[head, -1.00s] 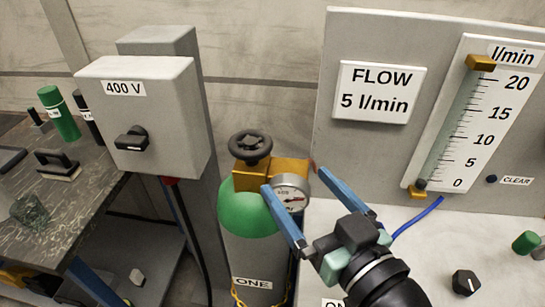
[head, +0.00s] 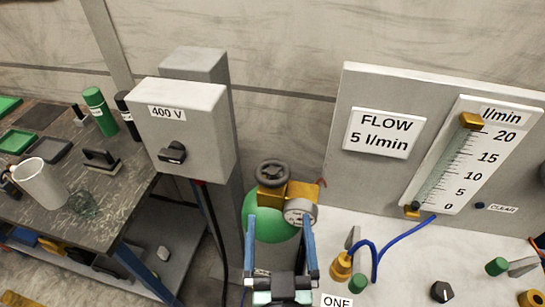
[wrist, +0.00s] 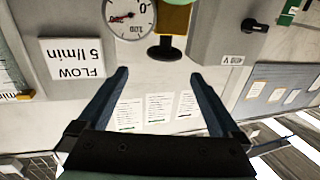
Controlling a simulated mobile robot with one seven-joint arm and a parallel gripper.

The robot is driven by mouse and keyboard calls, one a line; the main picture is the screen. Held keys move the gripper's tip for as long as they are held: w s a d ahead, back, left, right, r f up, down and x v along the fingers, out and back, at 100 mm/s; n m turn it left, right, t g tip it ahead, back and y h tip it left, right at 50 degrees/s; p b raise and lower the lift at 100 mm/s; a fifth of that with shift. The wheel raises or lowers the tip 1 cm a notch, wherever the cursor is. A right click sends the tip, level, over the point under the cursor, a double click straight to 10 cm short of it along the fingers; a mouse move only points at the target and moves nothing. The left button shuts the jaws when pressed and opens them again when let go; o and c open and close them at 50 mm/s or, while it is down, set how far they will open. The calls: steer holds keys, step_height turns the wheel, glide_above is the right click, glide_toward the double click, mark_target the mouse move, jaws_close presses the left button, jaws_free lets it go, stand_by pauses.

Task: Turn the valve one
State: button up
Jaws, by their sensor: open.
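The valve's black handwheel (head: 273,173) sits on a brass valve body (head: 291,193) atop the green-shouldered gas cylinder (head: 262,222). A round pressure gauge (head: 300,212) is on the body's right side. In the wrist view, which is upside down, the handwheel (wrist: 165,53) and gauge (wrist: 128,18) are beyond the fingertips. My gripper (head: 280,222) is open and empty, with its two blue fingers spread in front of the cylinder, below the handwheel in the picture. It also shows in the wrist view (wrist: 160,75). The fingers appear apart from the handwheel.
A grey 400 V switch box (head: 181,125) stands left of the cylinder. A FLOW 5 l/min sign (head: 379,133) and a flow meter (head: 465,155), its float near 0, are at right. A blue hose (head: 378,250) and fittings lie on the bench. A dark table (head: 60,215) is left.

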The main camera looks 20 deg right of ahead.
steer(key=p, duration=0.5)
glide_toward(272, 159)
steer(key=x, duration=0.4)
steer(key=f+x, duration=0.1)
steer(key=x, duration=0.2)
steer(key=shift+w, duration=0.1)
steer(key=shift+c, duration=0.2)
